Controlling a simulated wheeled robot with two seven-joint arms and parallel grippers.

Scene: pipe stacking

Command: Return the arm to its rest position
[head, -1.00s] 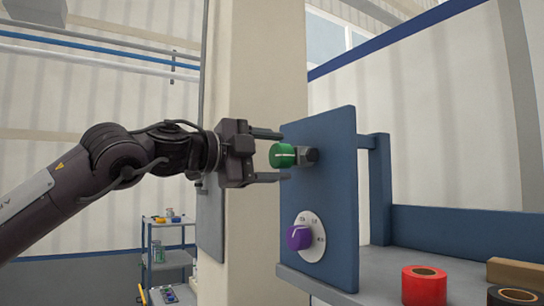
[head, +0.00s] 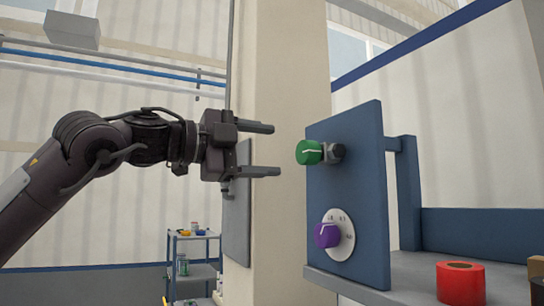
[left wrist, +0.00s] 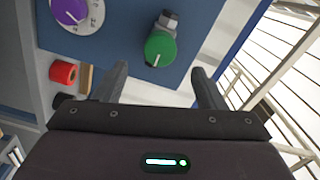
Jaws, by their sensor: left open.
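My left gripper (head: 276,150) is open and empty in the head view, left of the blue panel (head: 350,185) and apart from it. A green knob (head: 309,152) with a white line sits on a grey fitting high on the panel, to the right of my fingertips with a clear gap. In the left wrist view the green knob (left wrist: 160,49) shows beyond the open fingers (left wrist: 158,76). A purple knob (head: 327,235) on a white dial is lower on the panel; it also shows in the left wrist view (left wrist: 70,10). My right gripper is not in view.
The panel stands on a grey bench (head: 410,275) with a red tape roll (head: 461,284) at its front right. A pale pillar (head: 283,90) stands behind. A small shelf cart (head: 194,265) is at the lower left. Open room lies around my left arm.

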